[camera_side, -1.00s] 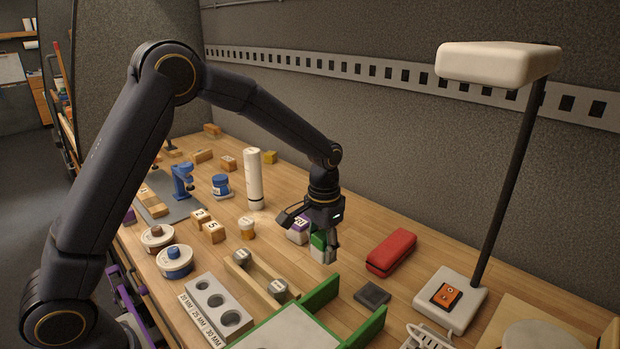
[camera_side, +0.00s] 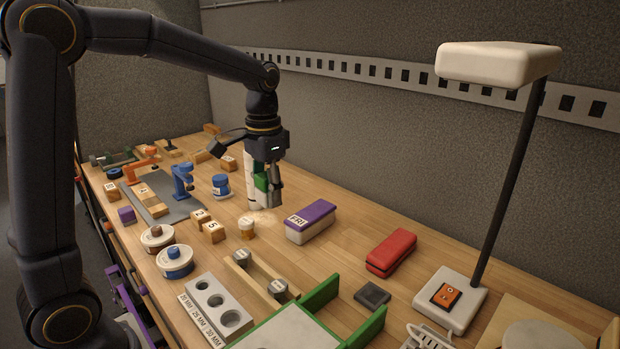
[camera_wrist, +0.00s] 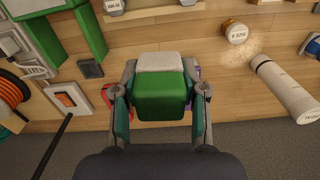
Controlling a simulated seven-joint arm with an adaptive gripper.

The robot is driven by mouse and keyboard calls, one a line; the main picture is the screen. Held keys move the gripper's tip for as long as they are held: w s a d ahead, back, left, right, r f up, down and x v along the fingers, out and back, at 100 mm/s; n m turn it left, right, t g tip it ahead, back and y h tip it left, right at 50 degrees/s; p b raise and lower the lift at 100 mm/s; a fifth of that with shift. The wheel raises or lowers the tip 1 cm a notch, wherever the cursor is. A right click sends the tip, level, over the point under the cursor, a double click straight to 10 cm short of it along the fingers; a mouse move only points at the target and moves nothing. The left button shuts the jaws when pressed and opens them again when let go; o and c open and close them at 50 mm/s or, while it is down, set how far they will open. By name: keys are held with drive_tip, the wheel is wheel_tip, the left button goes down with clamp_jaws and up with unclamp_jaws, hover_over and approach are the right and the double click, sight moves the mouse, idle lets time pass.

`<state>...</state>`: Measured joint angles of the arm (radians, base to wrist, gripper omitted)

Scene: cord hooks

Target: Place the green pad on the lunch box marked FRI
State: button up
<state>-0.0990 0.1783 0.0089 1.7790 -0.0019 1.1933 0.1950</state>
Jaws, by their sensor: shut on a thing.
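The lunch box marked FRI (camera_side: 311,221) has a purple lid and a pale base. It stands on the bench, its lid bare. My gripper (camera_side: 266,190) is shut on the green pad (camera_side: 261,182), a block with a pale part. It is above the bench, to the left of and higher than the lunch box, in front of the white cylinder. In the wrist view, the green pad (camera_wrist: 162,98) sits between both fingers, its pale part towards the top.
A white cylinder (camera_side: 251,170) stands behind my gripper. A small orange-brown jar (camera_side: 247,228) stands left of the lunch box. A red case (camera_side: 391,252) lies to its right, then a lamp (camera_side: 450,300). Bare wood lies between the lunch box and the red case.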

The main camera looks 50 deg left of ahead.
drive_tip(key=w+a+n, duration=0.1)
drive_tip(key=w+a, duration=0.1)
drive_tip(key=a, duration=0.2)
hover_over(303, 216)
drive_tip(key=s, duration=0.1)
wheel_tip(303, 216, down, 9)
drive_tip(key=shift+d+r, duration=0.1)
drive_tip(key=shift+r, duration=0.05)
drive_tip(key=shift+w+f, duration=0.35)
drive_tip(key=shift+f, duration=1.65)
drive_tip(key=shift+f, duration=0.15)
drive_tip(key=o, duration=1.1)
drive_tip(key=shift+o, duration=0.2)
